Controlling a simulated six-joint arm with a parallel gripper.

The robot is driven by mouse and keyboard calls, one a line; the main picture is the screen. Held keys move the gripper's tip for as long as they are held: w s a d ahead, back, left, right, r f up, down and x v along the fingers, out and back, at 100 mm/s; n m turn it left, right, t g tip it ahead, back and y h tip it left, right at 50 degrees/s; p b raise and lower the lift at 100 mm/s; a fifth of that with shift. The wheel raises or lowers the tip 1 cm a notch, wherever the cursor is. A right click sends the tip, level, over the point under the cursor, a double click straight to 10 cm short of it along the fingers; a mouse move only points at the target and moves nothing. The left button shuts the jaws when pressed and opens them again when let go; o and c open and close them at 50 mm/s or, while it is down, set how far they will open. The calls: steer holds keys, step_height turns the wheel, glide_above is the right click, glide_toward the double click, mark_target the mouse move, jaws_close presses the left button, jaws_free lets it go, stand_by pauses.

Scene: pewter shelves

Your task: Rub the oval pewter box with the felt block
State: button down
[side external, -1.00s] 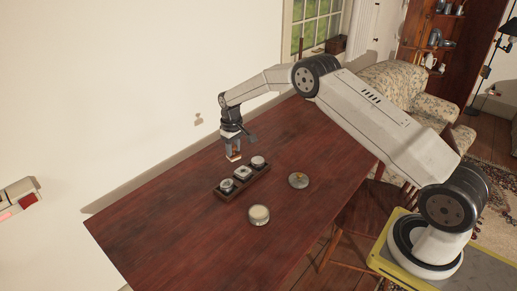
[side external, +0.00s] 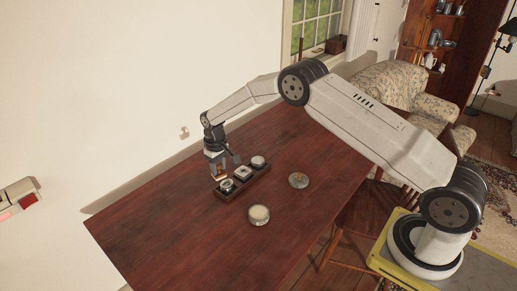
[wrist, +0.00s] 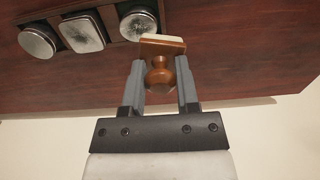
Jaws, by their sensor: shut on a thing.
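My gripper (side external: 221,166) is shut on the round wooden knob of the felt block (wrist: 162,45). The block has a brown wooden back and a pale felt pad, which faces away from the gripper. In the side view the block (side external: 221,178) is beside the near left end of a dark tray. Three pewter boxes sit in the tray: an end box close to the block (wrist: 138,25), a squarish middle box (wrist: 82,32) and a rounded far-end box (wrist: 37,40). I cannot tell for sure which end box is oval. Any contact between felt and box is unclear.
The dark tray (side external: 232,194) lies on a reddish wooden table (side external: 170,230). A round tin with cream contents (side external: 259,213) and a small round dish with a brass-coloured knob (side external: 298,180) stand right of the tray. The white wall is close behind the gripper.

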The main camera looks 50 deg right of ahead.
mark_target(219, 172)
steer(key=shift+f, duration=2.65)
steer(key=shift+d, duration=3.05)
steer(key=shift+a, duration=3.05)
steer(key=shift+r, duration=4.05)
steer(key=shift+s+d, duration=0.1)
